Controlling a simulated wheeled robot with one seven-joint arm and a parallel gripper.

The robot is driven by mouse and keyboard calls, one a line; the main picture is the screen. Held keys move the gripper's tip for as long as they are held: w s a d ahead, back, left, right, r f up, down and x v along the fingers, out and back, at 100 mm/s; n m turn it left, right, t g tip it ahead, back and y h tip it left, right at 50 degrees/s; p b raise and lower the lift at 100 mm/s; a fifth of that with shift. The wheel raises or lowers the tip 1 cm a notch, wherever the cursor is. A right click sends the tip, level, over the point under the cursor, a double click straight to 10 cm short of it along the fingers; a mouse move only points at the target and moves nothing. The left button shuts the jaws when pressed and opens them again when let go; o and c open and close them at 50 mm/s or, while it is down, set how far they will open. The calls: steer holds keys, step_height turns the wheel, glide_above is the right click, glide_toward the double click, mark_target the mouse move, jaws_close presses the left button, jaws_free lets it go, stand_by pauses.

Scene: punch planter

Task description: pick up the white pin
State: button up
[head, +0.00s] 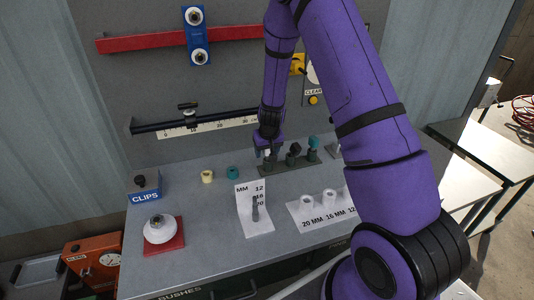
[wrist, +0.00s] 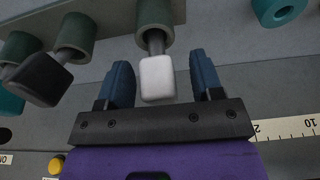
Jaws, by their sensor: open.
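The white pin (wrist: 157,79) shows in the wrist view as a white block-shaped head on a dark shaft. Its shaft goes into a green-grey round socket (wrist: 153,14). My gripper (wrist: 161,84) is open, with one blue finger on each side of the white head and visible gaps on both sides. In the head view my gripper (head: 267,149) is at the left end of the dark green rack (head: 291,166). The white head is mostly hidden there.
A dark-headed pin (wrist: 38,80) and a teal one (head: 313,142) stand in the same rack, on one side of the white pin. A ruler (head: 198,129) runs behind. Loose cream (head: 207,177) and teal (head: 232,172) rings lie left. A paper card (head: 253,222) lies in front.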

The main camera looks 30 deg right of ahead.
steer(key=c, duration=1)
steer(key=shift+r, duration=0.1)
steer(key=shift+c, duration=0.2)
